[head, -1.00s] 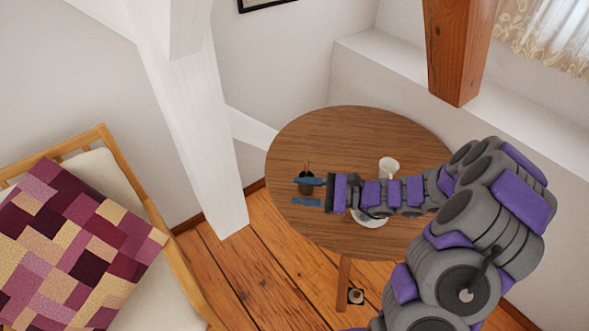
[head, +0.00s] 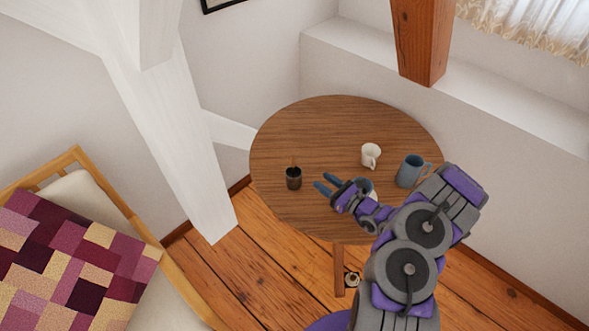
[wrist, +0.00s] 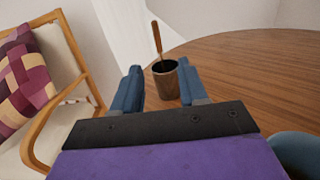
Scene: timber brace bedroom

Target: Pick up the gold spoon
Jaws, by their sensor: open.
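A dark cup (head: 293,180) stands upright near the left side of the round wooden table. A thin brown-gold handle (head: 294,162), apparently the spoon's, sticks up out of it; the lower part is hidden inside the cup. In the wrist view the cup (wrist: 167,82) lies ahead between the fingers, with the handle (wrist: 156,38) rising above it. My gripper (head: 324,182) is open and empty, to the right of the cup and apart from it. Its two blue fingers (wrist: 156,78) point toward the cup.
The table (head: 330,115) also holds a white mug (head: 370,154) and a blue-grey mug (head: 412,170) to the right. A white object is partly hidden behind my arm. A white timber brace (head: 165,120) and a chair with a patchwork cushion (head: 70,265) stand at left.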

